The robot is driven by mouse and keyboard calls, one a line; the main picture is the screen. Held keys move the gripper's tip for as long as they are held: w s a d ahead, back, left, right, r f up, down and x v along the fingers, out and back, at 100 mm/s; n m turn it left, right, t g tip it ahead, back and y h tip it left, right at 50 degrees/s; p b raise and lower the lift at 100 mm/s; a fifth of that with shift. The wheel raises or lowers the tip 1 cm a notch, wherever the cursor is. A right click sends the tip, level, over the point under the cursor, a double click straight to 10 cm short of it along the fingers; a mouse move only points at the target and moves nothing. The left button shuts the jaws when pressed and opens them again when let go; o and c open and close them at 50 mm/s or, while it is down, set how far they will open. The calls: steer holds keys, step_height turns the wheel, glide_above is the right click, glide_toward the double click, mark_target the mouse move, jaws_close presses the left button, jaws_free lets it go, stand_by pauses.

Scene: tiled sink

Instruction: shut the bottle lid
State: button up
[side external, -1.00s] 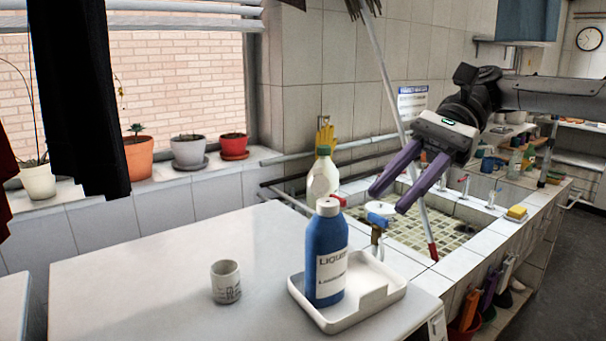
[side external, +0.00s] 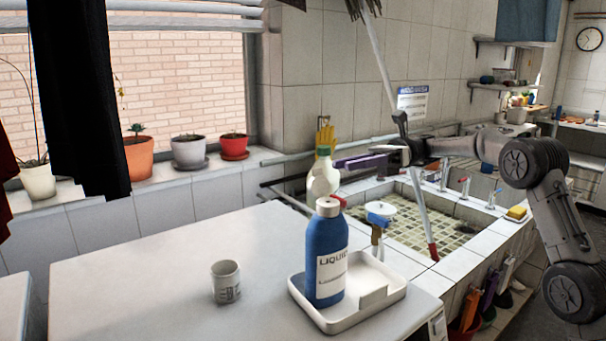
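The blue bottle (side external: 325,262) with a "LIQUID" label stands upright in a white tray (side external: 390,296) on the counter. Its white cap (side external: 327,207) is on top. A small red piece (side external: 341,200), apparently the lid, sticks out at the cap's right side, raised. My gripper (side external: 340,163) is above and behind the bottle, apart from it, with its purple fingers pointing left. The fingers overlap in this side view, so their gap is hidden. Nothing is visibly held.
A white bottle with a green top (side external: 323,178) stands behind the blue bottle. A mug (side external: 226,282) is on the counter to the left.

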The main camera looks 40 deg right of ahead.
mark_target(318, 182)
steer(key=a, duration=1.1)
steer(key=shift+w, duration=0.45)
steer(key=shift+a, duration=0.1)
jaws_close()
